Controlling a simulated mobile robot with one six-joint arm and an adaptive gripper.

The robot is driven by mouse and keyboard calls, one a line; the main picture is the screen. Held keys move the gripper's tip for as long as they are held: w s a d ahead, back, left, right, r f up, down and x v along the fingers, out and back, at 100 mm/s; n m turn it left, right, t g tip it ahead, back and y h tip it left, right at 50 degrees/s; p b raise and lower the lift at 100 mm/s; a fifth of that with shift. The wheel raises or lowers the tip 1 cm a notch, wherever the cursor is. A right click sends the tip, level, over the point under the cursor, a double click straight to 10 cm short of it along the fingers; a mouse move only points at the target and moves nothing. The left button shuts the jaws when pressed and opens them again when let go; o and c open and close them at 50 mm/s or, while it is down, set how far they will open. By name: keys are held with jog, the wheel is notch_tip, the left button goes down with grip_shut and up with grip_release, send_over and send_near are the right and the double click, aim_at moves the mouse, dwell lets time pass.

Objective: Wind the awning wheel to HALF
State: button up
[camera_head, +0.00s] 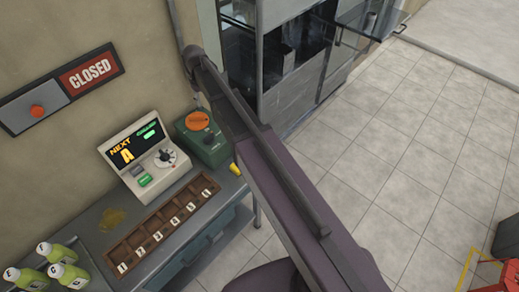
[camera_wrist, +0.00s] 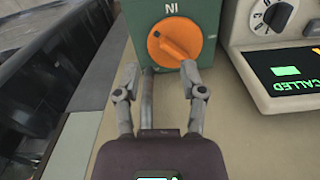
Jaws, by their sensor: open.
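The awning wheel appears to be the orange round wheel on a green box (camera_head: 221,150). The orange wheel (camera_head: 196,121) faces up in the head view, and shows large in the wrist view (camera_wrist: 165,44) with a raised ridge slanting to the lower right. The letters "NI" sit above it there, apparently "IN" upside down. No HALF mark can be read. My gripper (camera_wrist: 159,70) is open, its fingertips close to the wheel's near edge; the right tip overlaps the wheel's lower right in the picture. Contact cannot be told. My gripper cannot be made out in the head view.
A grey rod (camera_wrist: 147,98) shows between my fingers. A wooden tray (camera_head: 128,247) with numbered slots and several green-yellow bottles (camera_head: 62,274) are on the counter. Tiled floor lies open at right.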

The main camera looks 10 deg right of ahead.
jog(key=s+d+f+m+b, duration=0.2)
jog(key=s+d+f+b, duration=0.3)
jog(key=s+d, duration=0.3)
jog(key=s+d+f+m+b, duration=0.3)
jog(key=s+d+f+b, duration=0.2)
jog(key=s+d, duration=0.4)
jog(key=shift+s+f, duration=0.3)
jog(key=shift+s, duration=1)
jog(key=s, duration=0.1)
jog(key=s+d, duration=0.1)
jog(key=s, duration=0.1)
jog(key=shift+s+d+m, duration=0.15)
jog(key=shift+d+m, duration=0.2)
jog(key=shift+m, duration=0.05)
jog(key=shift+d, duration=0.1)
